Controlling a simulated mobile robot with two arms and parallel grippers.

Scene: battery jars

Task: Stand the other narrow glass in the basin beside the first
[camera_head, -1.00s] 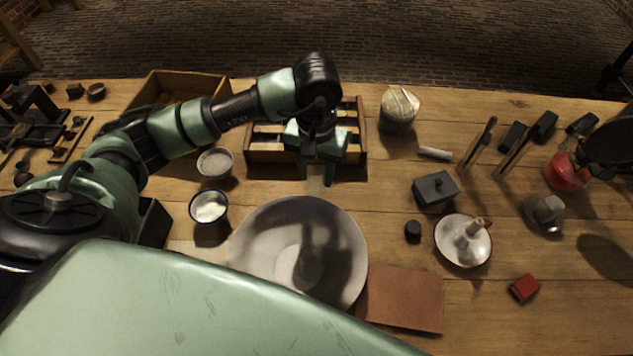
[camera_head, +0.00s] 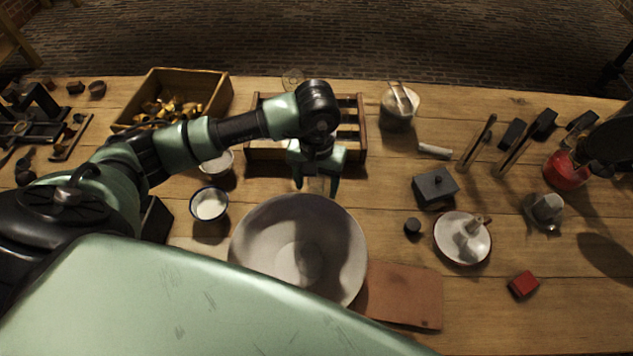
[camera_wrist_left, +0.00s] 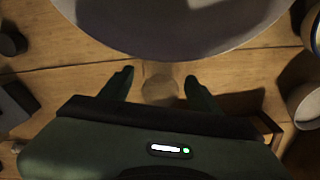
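The wide pale basin (camera_head: 262,235) stands on the table; its rim also shows at the top of the left wrist view (camera_wrist_left: 170,48). Inside it is a darker round patch, and I cannot make out a glass there. A faint clear narrow glass (camera_wrist_left: 159,82) shows between the fingers of my left gripper (camera_wrist_left: 160,78) in the left wrist view, with small gaps on both sides. In the head view my left gripper (camera_head: 317,184) points down between the wooden rack and the basin's far rim, fingers apart. My right gripper is not clearly in view.
The slotted wooden rack (camera_head: 262,153) is behind the gripper. Two small bowls, one white inside (camera_head: 209,205), stand left of the basin. A brown mat (camera_head: 405,297) lies at its right. A grey lidded box (camera_head: 435,188) and a candle dish (camera_head: 452,250) stand farther right.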

